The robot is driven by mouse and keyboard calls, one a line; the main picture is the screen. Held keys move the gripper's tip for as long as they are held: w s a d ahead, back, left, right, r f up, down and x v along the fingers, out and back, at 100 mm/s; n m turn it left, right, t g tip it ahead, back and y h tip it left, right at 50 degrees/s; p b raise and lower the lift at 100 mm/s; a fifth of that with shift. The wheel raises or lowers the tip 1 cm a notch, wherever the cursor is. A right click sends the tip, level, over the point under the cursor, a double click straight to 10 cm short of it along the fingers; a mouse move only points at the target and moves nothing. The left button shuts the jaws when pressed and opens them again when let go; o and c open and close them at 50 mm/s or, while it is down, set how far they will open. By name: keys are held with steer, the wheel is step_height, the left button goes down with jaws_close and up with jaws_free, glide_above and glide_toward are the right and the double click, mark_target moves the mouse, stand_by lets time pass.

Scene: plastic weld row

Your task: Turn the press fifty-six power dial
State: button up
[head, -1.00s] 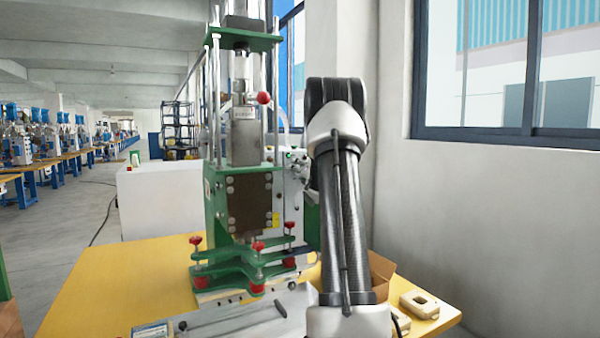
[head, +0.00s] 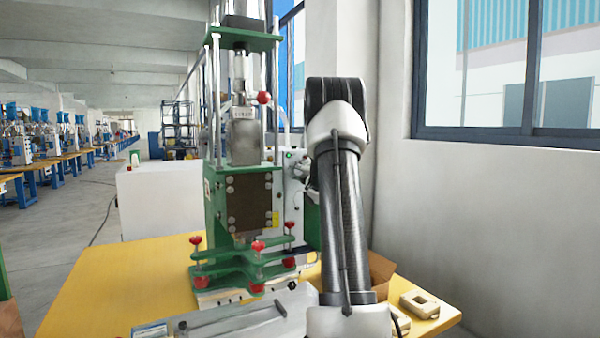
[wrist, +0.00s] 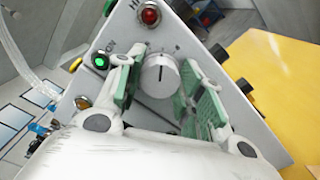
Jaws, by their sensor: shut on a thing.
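The power dial (wrist: 158,75) is a round grey knob with a dark pointer mark toward the top of the wrist view, on the pale face of a control box (wrist: 200,50). My gripper (wrist: 162,88) has its green-padded fingers on either side of the dial and is shut on it. The green press (head: 225,195) stands on the yellow table.
A red lamp (wrist: 149,14), a lit green button (wrist: 99,61) and an amber lamp (wrist: 82,102) surround the dial. The yellow table (head: 110,285) bears a cardboard box (head: 381,270) and pale moulded parts (head: 420,304). A wall and window stand at right.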

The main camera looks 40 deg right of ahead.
steer(key=shift+d, duration=0.1)
steer(key=o, duration=1)
steer(key=v, duration=1.2)
